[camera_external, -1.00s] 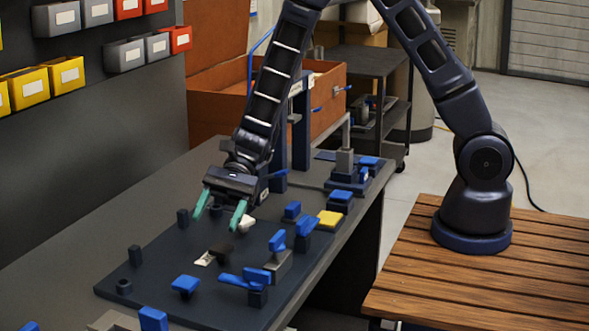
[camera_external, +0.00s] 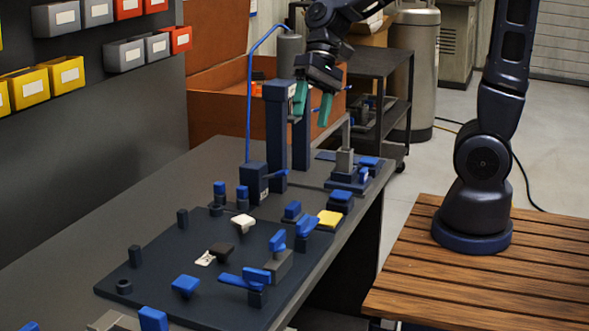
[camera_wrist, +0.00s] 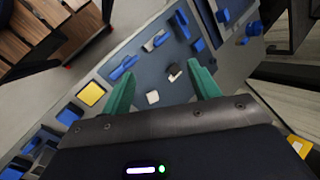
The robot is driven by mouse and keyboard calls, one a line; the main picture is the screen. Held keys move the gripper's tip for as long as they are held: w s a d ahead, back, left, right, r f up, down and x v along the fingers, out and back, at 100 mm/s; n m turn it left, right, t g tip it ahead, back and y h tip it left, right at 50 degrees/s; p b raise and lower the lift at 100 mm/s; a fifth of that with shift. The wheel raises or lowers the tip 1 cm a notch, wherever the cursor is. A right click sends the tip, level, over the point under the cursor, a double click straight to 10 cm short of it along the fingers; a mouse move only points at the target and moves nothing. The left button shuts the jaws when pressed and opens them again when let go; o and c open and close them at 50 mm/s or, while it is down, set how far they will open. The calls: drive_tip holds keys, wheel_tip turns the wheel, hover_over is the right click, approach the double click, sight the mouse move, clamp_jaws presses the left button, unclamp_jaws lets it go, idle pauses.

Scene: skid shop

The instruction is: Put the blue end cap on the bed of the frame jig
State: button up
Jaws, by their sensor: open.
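The frame jig's bed (camera_external: 150,265) is a dark flat plate on the bench, with posts and blue-handled clamps around it. It also shows in the wrist view (camera_wrist: 135,85). A white piece (camera_external: 243,221) and a black piece (camera_external: 221,250) stand on it, with a small cream part (camera_external: 205,258) beside the black one. I cannot pick out the blue end cap for sure among several blue parts. My gripper (camera_external: 310,118) is open and empty, raised high near the dark columns beyond the bed. In the wrist view, my gripper (camera_wrist: 162,88) has its green fingers spread apart.
A yellow block (camera_external: 329,219) sits at the bed's right edge. Dark columns (camera_external: 277,135) and a blue hose (camera_external: 249,90) rise behind it. A clamp fixture (camera_external: 347,180) stands at the bench's far right. Bins (camera_external: 124,54) hang on the left wall.

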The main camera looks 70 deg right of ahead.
drive_tip(key=s+d+r+n+t+h, duration=0.2)
drive_tip(key=s+d+r+h, duration=0.1)
drive_tip(key=s+d, duration=0.2)
drive_tip(key=s+d+r+n+t+h, duration=0.2)
drive_tip(key=s+d, duration=0.4)
drive_tip(key=d, duration=0.4)
wheel_tip(320, 180, up, 3)
drive_tip(key=shift+s+d+f+t+h, duration=0.25)
drive_tip(key=shift+t+h, duration=0.25)
drive_tip(key=shift+h, duration=0.2)
